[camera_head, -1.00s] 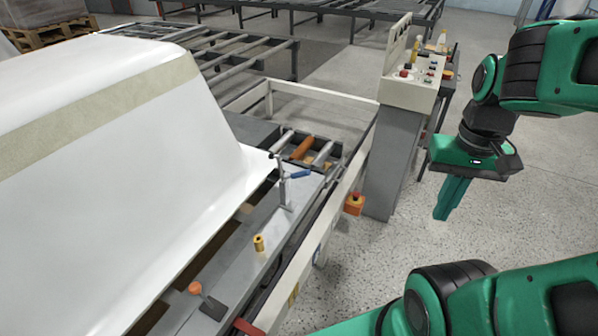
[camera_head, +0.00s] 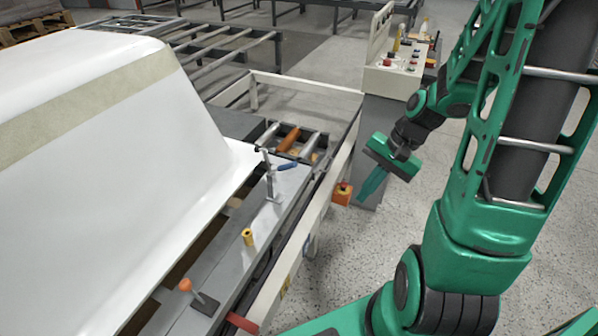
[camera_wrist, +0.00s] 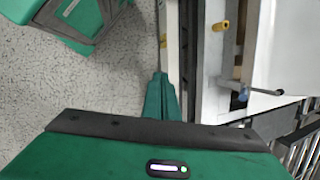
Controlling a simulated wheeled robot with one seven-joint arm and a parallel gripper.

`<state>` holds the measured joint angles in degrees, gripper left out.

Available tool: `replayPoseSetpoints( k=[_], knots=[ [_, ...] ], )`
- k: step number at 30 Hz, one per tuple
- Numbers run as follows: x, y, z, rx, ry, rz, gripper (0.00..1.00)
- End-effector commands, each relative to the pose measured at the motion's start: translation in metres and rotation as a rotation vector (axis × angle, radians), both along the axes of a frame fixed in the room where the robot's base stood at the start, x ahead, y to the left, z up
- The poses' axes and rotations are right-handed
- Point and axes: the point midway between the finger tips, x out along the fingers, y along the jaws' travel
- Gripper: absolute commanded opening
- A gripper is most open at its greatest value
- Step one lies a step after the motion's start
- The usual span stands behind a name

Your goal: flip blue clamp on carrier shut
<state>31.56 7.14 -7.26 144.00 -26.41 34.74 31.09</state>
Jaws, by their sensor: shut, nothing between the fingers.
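The clamp with the blue handle (camera_head: 287,165) stands on the grey carrier edge (camera_head: 232,262), beside the rim of the white tub shell (camera_head: 130,190). Its metal post is upright and the blue handle sticks out to the right. The blue handle also shows in the wrist view (camera_wrist: 243,93), right of my fingers. My gripper (camera_head: 364,196) is shut and empty, pointing down and to the left, right of the clamp and apart from it. In the wrist view my closed fingers (camera_wrist: 161,90) hang over the floor beside the carrier frame.
A yellow peg (camera_head: 248,237) and an orange-knobbed lever (camera_head: 186,286) stand nearer on the carrier. A control console (camera_head: 392,80) stands behind my gripper. The speckled floor at right is clear.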

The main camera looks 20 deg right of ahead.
Motion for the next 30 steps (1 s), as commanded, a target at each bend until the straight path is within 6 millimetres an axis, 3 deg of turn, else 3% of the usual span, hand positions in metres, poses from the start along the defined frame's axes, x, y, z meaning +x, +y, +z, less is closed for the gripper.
replayPoseSetpoints(
  k=[6, 15, 30],
  knots=[
    [0.027, 0.012, -0.027, 0.161, 0.000, -0.159, 0.00],
    [0.065, 0.025, -0.052, 0.408, 0.004, -0.412, 0.00],
    [0.122, 0.014, -0.067, 0.854, 0.040, -0.864, 0.00]
  ],
)
